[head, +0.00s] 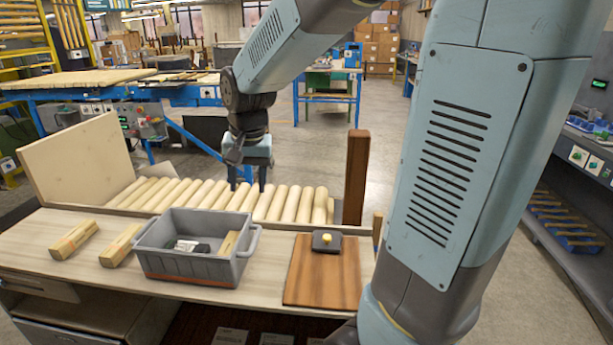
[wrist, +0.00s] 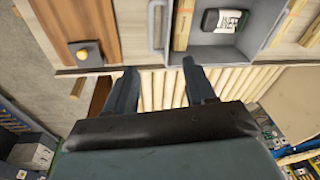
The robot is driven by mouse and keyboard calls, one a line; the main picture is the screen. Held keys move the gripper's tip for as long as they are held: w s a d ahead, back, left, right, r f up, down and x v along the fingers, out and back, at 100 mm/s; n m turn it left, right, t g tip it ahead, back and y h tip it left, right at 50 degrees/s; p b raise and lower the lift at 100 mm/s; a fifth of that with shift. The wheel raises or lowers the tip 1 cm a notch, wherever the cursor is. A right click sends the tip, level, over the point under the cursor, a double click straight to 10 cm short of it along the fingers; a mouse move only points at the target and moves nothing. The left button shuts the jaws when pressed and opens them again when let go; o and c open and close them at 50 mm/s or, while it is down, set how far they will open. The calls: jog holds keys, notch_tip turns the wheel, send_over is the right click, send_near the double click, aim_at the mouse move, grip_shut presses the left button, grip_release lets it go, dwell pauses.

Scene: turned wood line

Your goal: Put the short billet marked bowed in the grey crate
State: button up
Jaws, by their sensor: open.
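The grey crate (head: 195,268) stands on the bench; in the wrist view its wall (wrist: 232,52) shows at the top. A short billet (head: 229,242) lies inside it on the right, beside a black-and-white item (head: 190,247); both also show in the wrist view, the billet (wrist: 183,25) and the item (wrist: 225,20). Two more short billets lie left of the crate, one farther left (head: 73,239) and one close to it (head: 120,246). I cannot read any bowed mark. My gripper (head: 248,186) is open and empty, pointing down over the row of round billets (head: 215,196) behind the crate.
A brown board (head: 315,278) with a black block and yellow knob (head: 326,241) lies right of the crate. An upright dark post (head: 356,176) stands at the row's right end, a pale panel (head: 85,160) at its left. The bench top (head: 35,235) is bare at far left.

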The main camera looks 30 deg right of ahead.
jog(key=s+d+r+n+t, duration=0.1)
jog(key=s+d+r+n, duration=0.1)
jog(key=s, duration=0.6)
jog(key=s+d+r+n+t, duration=0.2)
jog(key=s+d+r, duration=0.2)
jog(key=s, duration=0.4)
jog(key=shift+s+d+r+t, duration=0.15)
jog(key=shift+s+r+t, duration=0.15)
jog(key=shift+r, duration=0.35)
